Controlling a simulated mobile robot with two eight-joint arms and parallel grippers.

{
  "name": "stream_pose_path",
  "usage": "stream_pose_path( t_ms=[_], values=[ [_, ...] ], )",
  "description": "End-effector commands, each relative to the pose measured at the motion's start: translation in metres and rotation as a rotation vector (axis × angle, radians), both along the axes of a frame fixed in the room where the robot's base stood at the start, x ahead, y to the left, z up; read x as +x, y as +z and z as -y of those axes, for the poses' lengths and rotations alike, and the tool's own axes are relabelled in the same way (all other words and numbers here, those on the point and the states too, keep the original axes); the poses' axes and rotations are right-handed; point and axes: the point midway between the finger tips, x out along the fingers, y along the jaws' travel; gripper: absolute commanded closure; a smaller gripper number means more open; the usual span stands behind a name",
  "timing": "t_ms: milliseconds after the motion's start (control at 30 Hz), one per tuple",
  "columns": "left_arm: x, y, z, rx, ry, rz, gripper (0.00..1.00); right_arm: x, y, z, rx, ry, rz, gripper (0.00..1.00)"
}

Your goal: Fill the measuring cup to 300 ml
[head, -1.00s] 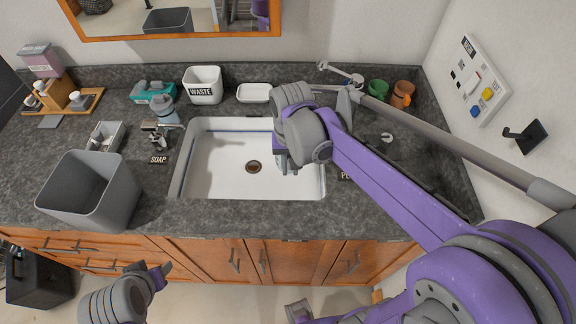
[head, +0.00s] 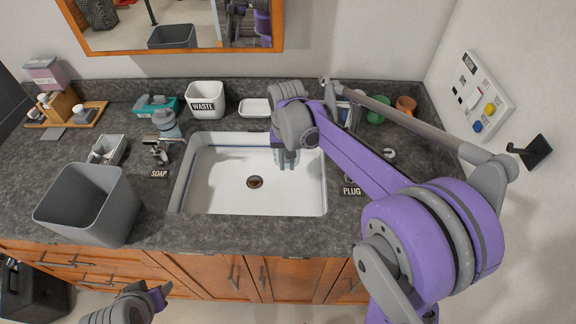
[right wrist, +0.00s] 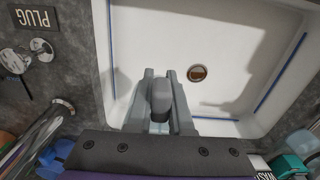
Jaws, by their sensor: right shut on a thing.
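My right gripper (head: 287,160) is over the back right part of the white sink (head: 225,195). In the right wrist view its two grey fingers (right wrist: 160,108) are shut on a rounded grey piece (right wrist: 160,92). A pale, glassy part shows just below that piece; it may be the measuring cup, but most of it is hidden and no marks or water level can be read.
A grey bin (head: 90,205) stands at the counter's left front. A white WASTE container (head: 206,97), a white dish (head: 255,107), and green (head: 377,112) and orange (head: 405,105) mugs stand at the back. A PLUG label (head: 351,189) is right of the sink. The sink's left half is clear.

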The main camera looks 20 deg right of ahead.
Motion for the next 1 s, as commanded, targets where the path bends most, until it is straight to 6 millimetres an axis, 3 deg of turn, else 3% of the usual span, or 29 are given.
stream_pose_path(
  t_ms=[600,1000],
  values=[
    [0.0,0.0,0.0,0.0,0.0,0.0,0.5,0.004,0.0,0.001,0.0,0.0,0.0,1.0],
    [0.002,0.004,0.0,0.0,0.0,0.003,0.5,0.041,0.0,0.011,0.0,0.0,0.0,1.0]
  ],
)
